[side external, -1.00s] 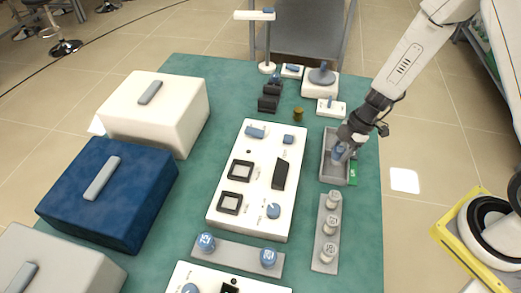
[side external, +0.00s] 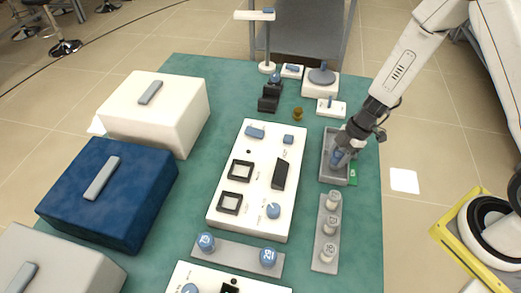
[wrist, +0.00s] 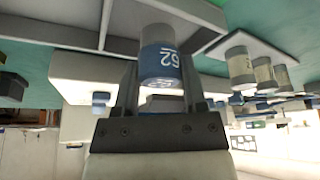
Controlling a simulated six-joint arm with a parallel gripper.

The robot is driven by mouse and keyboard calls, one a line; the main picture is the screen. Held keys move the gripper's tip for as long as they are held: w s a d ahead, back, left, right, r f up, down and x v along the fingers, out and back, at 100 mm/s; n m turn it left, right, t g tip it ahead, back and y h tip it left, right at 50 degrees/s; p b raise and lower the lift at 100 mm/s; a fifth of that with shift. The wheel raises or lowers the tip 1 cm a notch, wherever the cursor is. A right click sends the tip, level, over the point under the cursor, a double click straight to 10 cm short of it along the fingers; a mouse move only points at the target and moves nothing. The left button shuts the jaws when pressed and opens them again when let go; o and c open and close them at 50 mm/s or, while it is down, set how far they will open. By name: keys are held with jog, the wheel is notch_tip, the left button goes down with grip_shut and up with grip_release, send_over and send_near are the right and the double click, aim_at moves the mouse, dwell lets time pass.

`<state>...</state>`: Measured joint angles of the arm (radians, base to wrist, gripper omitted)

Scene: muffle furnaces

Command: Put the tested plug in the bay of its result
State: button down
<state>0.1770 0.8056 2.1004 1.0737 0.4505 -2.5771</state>
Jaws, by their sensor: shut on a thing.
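My gripper (side external: 344,150) is shut on a blue and grey plug (side external: 337,157). In the wrist view the plug (wrist: 160,62) sits between the two fingers, with two digits on its blue band that I cannot read for certain. The plug is at the near part of a grey open tray (side external: 325,160), which has a green label (side external: 353,173) at its right side. The wrist view shows a dividing wall of the tray (wrist: 103,22) to the left of the plug. I cannot tell whether the plug touches the tray floor.
A grey rack (side external: 325,264) with several pale plugs stands just in front of the tray. A white panel (side external: 260,170) with sockets and a knob lies to the left. Two blue plugs (side external: 205,242) (side external: 268,257) stand on a grey strip. A small brass piece (side external: 298,114) stands behind.

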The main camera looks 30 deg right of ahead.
aim_at(339, 154)
jog(key=shift+f, duration=0.65)
jog(key=shift+c, duration=0.3)
grip_release()
jog(key=shift+o, duration=0.3)
jog(key=shift+r, duration=0.2)
jog(key=shift+r, duration=3.85)
jog(key=s+r+m+t+h, duration=0.1)
jog(key=s+r+m+h, duration=0.3)
jog(key=s+r+m, duration=0.4)
jog(key=shift+d+r+m+t+h, duration=0.3)
jog(key=shift+r+m, duration=0.6)
jog(key=shift+m, duration=3)
